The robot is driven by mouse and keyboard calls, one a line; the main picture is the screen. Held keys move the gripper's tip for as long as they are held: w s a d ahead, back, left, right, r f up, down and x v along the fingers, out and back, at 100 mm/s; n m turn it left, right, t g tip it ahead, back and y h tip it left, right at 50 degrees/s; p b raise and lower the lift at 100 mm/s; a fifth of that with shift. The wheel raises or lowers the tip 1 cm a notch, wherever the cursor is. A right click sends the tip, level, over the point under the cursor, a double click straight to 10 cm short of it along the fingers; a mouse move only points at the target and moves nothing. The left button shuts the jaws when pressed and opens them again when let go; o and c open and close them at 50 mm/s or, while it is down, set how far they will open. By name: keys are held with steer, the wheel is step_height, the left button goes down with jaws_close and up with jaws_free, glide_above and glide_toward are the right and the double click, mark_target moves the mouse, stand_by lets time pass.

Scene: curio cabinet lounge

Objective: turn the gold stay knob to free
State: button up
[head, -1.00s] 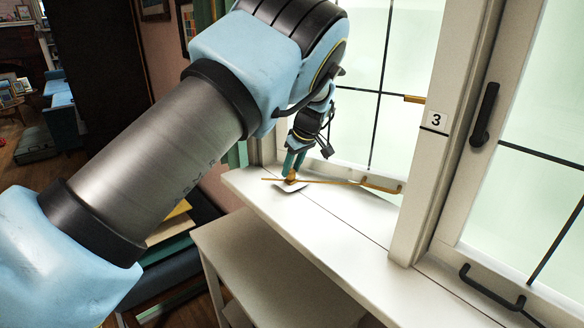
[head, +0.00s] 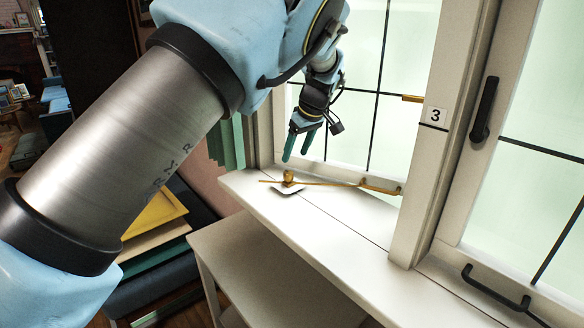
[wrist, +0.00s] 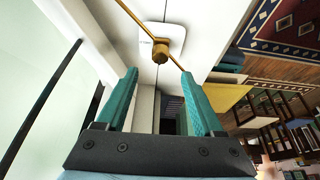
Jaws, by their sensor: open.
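The bar's right end meets the window frame.
The window post with label 3 (head: 435,115) stands right of the knob. A black handle (head: 486,112) and a black stay (head: 495,290) are further right. The sill (head: 340,235) in front is clear, with a white table (head: 265,265) below it.

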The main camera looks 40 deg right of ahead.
steer(key=v, duration=0.3)
steer(key=shift+r, duration=0.2)
stand_by(0.3)
steer(key=w+a+f+g, duration=0.1)
steer(key=w+a, duration=0.4)
steer(key=a, duration=0.5)
steer(key=w+a+f+g, duration=0.1)
steer(key=w+a, duration=0.4)
steer(key=a, duration=0.5)
steer(key=w+a+f+g, duration=0.1)
steer(key=w+a, duration=0.5)
steer(key=a, duration=0.3)
steer(key=s+a, duration=0.2)
steer(key=a, duration=0.7)
steer(key=s+a, duration=0.2)
steer(key=a, duration=0.7)
steer(key=s+a+f, duration=0.2)
steer(key=s+a, duration=0.7)
steer(key=a, duration=0.2)
steer(key=shift+s+a+f+m, duration=0.35)
steer(key=shift+s+f+m, duration=0.05)
